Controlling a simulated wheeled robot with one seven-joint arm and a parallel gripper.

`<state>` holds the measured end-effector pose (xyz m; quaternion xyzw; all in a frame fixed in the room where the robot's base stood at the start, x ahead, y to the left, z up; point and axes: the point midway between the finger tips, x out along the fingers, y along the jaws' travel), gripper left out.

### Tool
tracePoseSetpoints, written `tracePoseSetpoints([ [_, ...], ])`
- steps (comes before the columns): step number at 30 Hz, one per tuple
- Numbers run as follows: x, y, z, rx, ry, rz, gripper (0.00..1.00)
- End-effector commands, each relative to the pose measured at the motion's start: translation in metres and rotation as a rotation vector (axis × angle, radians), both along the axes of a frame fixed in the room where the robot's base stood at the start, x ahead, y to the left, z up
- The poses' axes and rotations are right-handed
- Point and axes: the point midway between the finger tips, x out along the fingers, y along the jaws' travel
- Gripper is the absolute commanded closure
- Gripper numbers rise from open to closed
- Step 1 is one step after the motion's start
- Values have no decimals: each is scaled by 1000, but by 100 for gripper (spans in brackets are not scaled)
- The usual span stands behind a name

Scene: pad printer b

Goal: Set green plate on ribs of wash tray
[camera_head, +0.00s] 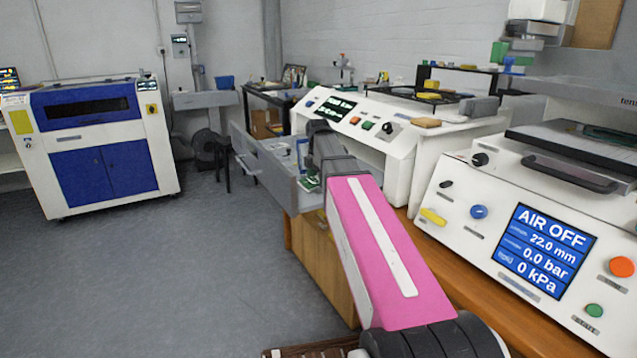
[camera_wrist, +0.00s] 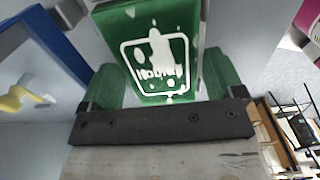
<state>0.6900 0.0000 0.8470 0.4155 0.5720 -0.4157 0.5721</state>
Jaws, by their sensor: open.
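A green plate with white printing (camera_wrist: 158,62) shows in the wrist view, just beyond and between the green fingers of my gripper (camera_wrist: 168,85). The fingers stand apart on either side of the plate. I cannot tell whether either finger touches it. In the head view, my arm reaches over an open grey drawer (camera_head: 262,172), and its end is mostly hidden behind my own links. A small green and white patch (camera_head: 309,184) shows there, too small to identify with certainty. I cannot make out the wash tray or its ribs in either view.
A white machine (camera_head: 400,135) stands behind the drawer. A white machine reading AIR OFF (camera_head: 540,250) stands on the wooden bench at right. A blue and white cabinet machine (camera_head: 95,150) stands at far left. The grey floor (camera_head: 170,270) between is clear.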

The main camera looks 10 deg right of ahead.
Motion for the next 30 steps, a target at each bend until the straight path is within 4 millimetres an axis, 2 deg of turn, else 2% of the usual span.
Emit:
tracePoseSetpoints([
  [7,0,0,0,0,0,0,13],
  [10,0,0,0,0,0,0,45],
  [11,0,0,0,0,0,0,48],
  [20,0,0,2,0,-1,0,48],
  [30,0,0,14,0,-1,0,48],
])
